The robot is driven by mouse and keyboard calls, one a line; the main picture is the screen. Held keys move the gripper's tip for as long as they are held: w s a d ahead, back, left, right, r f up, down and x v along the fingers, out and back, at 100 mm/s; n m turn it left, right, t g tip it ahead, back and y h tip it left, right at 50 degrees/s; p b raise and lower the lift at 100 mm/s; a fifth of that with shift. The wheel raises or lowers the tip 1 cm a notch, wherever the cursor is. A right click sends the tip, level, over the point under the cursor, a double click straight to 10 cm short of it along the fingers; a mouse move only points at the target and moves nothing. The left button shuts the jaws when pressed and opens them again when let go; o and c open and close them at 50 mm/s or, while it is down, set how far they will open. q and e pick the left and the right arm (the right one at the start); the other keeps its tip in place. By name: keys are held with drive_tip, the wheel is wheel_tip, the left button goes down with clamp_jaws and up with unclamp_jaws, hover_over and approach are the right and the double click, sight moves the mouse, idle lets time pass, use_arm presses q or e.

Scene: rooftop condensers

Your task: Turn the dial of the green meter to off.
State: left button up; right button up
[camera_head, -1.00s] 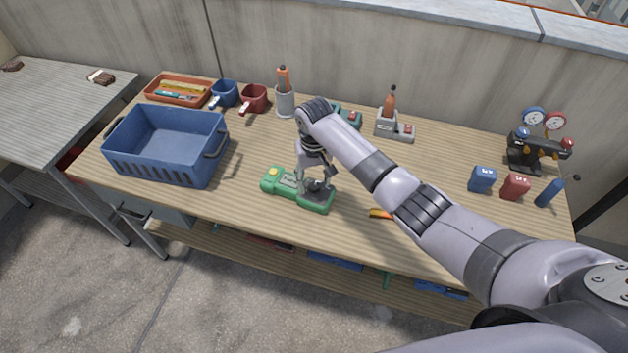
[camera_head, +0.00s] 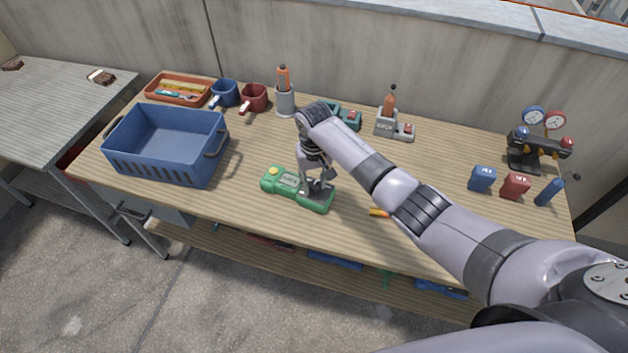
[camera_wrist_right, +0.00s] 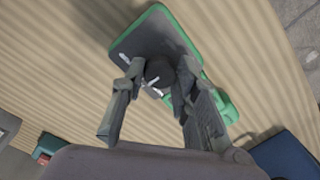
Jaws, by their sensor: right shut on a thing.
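The green meter (camera_head: 297,190) lies flat near the front edge of the wooden workbench, with a small display and a yellow button at its left end. Its dark dial (camera_wrist_right: 160,73) shows in the right wrist view on the meter's grey face, with a white mark on it. My right gripper (camera_head: 318,187) reaches down over the meter's right part, and its fingers (camera_wrist_right: 158,82) are shut on the dial, one on each side. In the head view the gripper hides most of the dial. My left gripper is not in view.
A blue crate (camera_head: 167,182) stands to the left. An orange tray (camera_head: 151,95), blue and red cups and tool holders line the back. A gauge manifold (camera_head: 524,160) and blue (camera_head: 481,181) and red (camera_head: 515,187) boxes stand at the right.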

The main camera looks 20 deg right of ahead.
clamp_jaws()
